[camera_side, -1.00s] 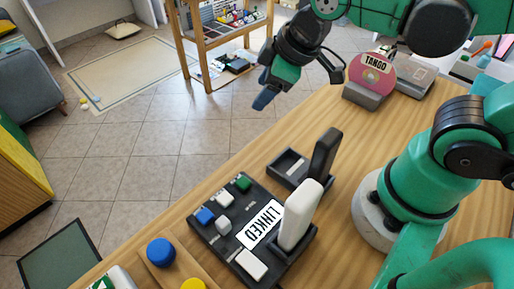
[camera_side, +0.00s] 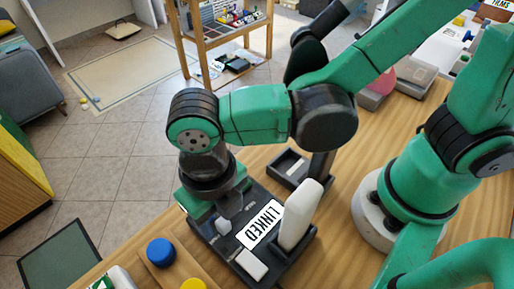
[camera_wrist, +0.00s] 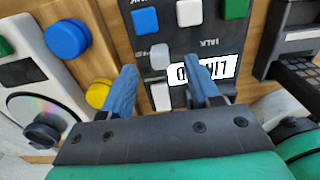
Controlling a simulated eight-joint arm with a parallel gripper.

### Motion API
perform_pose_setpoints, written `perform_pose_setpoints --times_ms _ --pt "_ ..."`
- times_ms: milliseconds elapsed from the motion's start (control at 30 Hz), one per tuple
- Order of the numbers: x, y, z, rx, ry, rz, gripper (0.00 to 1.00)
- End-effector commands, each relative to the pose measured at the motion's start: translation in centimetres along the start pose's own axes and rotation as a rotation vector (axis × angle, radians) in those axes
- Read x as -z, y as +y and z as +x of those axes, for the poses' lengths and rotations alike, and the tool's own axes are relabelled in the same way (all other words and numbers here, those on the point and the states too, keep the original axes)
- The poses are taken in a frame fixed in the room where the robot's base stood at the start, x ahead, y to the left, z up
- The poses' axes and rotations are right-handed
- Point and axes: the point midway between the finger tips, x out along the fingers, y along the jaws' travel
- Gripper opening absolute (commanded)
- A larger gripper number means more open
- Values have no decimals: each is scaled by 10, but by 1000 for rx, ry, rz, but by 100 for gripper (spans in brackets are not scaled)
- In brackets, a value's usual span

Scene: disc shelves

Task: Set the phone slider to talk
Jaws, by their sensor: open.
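The black phone base (camera_side: 213,240) with its LINKED label (camera_side: 264,224) lies on the wooden table, its white handset (camera_side: 299,216) upright on the right side. A small grey knob (camera_wrist: 160,56), apparently the slider, sits below the blue and white buttons in the wrist view. Small upside-down lettering reading TALK is printed to its right. My gripper (camera_wrist: 162,80) is open and empty over the base, one blue finger to either side of the knob's line. I cannot tell whether the fingers touch the base. In the side view my wrist hides the blue and green buttons.
A blue (camera_wrist: 145,20), a white (camera_wrist: 190,12) and a green button (camera_wrist: 235,9) line the base, with a white key (camera_wrist: 161,96) nearer my gripper. A panel with blue and yellow knobs (camera_side: 161,252) stands to the left. A dark tray with an upright piece (camera_side: 290,167) is behind.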

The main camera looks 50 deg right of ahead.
Motion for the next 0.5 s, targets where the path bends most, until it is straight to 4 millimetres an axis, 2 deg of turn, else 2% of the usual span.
perform_pose_setpoints --times_ms 233,500 --pt "-1 0 24 -1 0 3 55" --pt "0 0 30 -2 -1 4 55"
